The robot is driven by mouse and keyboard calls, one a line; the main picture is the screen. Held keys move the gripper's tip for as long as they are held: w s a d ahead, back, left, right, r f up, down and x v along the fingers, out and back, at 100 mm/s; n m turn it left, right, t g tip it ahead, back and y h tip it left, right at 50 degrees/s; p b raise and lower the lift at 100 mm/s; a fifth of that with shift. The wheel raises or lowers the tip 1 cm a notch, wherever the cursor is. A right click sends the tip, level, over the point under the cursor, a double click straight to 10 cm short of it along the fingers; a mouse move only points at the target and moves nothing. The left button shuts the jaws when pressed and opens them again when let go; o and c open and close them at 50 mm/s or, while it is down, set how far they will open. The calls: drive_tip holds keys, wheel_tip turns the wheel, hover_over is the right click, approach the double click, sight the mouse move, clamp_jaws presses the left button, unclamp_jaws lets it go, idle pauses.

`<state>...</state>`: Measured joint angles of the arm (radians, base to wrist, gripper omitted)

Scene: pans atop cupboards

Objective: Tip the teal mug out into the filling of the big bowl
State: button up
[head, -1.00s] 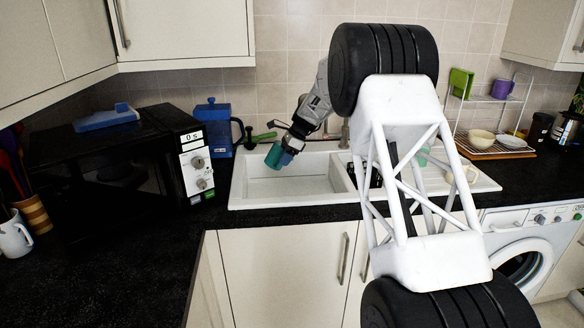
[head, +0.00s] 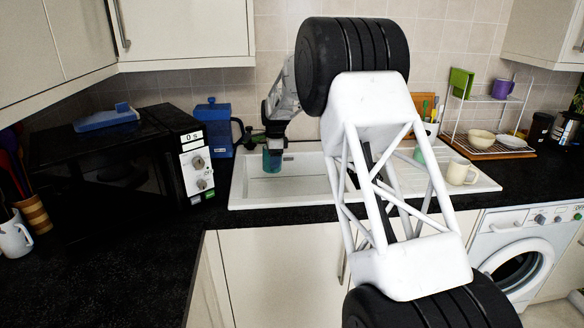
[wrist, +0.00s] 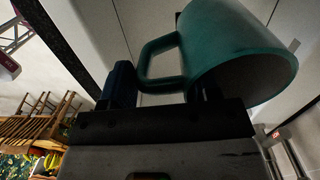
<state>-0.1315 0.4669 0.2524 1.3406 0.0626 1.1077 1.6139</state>
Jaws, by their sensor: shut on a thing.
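The teal mug (head: 271,162) hangs from my gripper (head: 274,143), over the left part of the white sink. In the wrist view the mug (wrist: 236,55) is large and close, with its handle between the fingers of my gripper (wrist: 165,88). The gripper is shut on the handle. No filling shows.
The sink (head: 300,185) lies below the mug. A black microwave (head: 160,150) and a blue jug (head: 213,125) stand left of it. A cream mug (head: 461,172) stands on the drainer at right. A green item (head: 424,154) is partly hidden behind my arm.

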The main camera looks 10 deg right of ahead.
drive_tip(key=shift+r+h, duration=0.4)
drive_tip(key=shift+r, duration=1.1)
drive_tip(key=shift+w+f, duration=0.1)
drive_tip(key=w+d+f+n, duration=0.4)
drive_tip(key=d+f+n, duration=0.3)
drive_tip(key=f+n, duration=0.1)
drive_tip(key=w+d+f+n, duration=0.4)
drive_tip(key=d+f+n, duration=0.3)
drive_tip(key=f+n, duration=0.1)
drive_tip(key=shift+w+f+n+t, duration=0.2)
drive_tip(key=shift+f+n+t, duration=0.1)
drive_tip(key=shift+n, duration=0.4)
